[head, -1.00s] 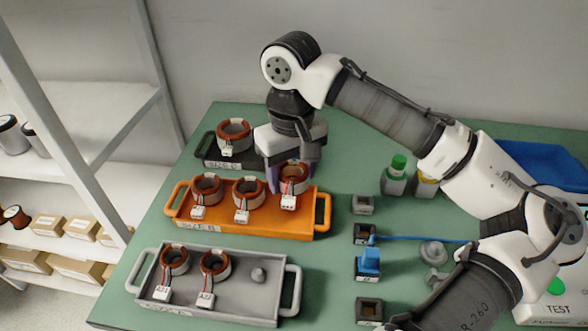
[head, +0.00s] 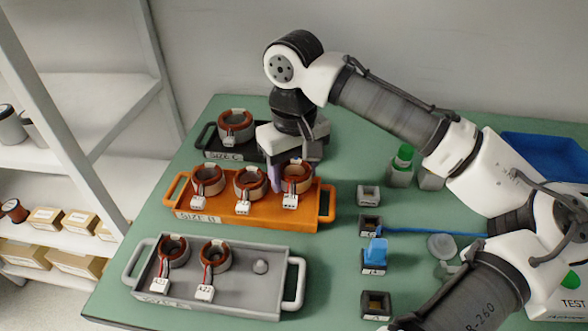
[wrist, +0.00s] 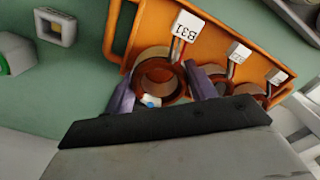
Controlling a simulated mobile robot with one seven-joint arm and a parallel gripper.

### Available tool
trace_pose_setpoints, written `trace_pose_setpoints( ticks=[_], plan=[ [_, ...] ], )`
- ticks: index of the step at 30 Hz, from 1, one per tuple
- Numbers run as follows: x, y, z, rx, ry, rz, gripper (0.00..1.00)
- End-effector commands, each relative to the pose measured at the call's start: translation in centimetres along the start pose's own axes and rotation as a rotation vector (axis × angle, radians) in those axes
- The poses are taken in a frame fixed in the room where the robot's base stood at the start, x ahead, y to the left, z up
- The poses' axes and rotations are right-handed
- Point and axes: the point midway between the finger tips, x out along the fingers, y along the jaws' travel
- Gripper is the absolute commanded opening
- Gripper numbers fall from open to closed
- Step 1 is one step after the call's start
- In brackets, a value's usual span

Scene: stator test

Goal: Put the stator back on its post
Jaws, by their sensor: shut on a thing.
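My gripper (head: 290,172) is shut on a copper-wound stator (head: 298,180) over the right end of the orange SIZE B tray (head: 245,218). In the wrist view the fingers (wrist: 162,92) stand on either side of this stator (wrist: 138,82), whose white tag reads B31. It shows a little higher than the line of its two neighbours and appears slightly above the tray. Any post under it is hidden in the head view. The left stator (head: 208,181) and middle stator (head: 251,185) stand on the same tray, the middle one close to my gripper.
The grey tray (head: 225,298) in front holds two stators and a bare post (head: 260,267). The black SIZE C tray (head: 212,153) behind holds a stator, and my gripper hides its right part. Small square fixtures (head: 369,194), a blue connector (head: 375,252) and a green-capped bottle (head: 402,166) stand to the right.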

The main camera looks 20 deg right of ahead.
Motion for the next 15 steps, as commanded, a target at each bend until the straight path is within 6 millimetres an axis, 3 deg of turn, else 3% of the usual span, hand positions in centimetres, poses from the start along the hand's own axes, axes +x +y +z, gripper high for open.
trace_pose_setpoints(
  ticks=[15],
  plan=[
    [1.4,0.0,0.0,0.000,0.001,0.000,0.22]
  ],
)
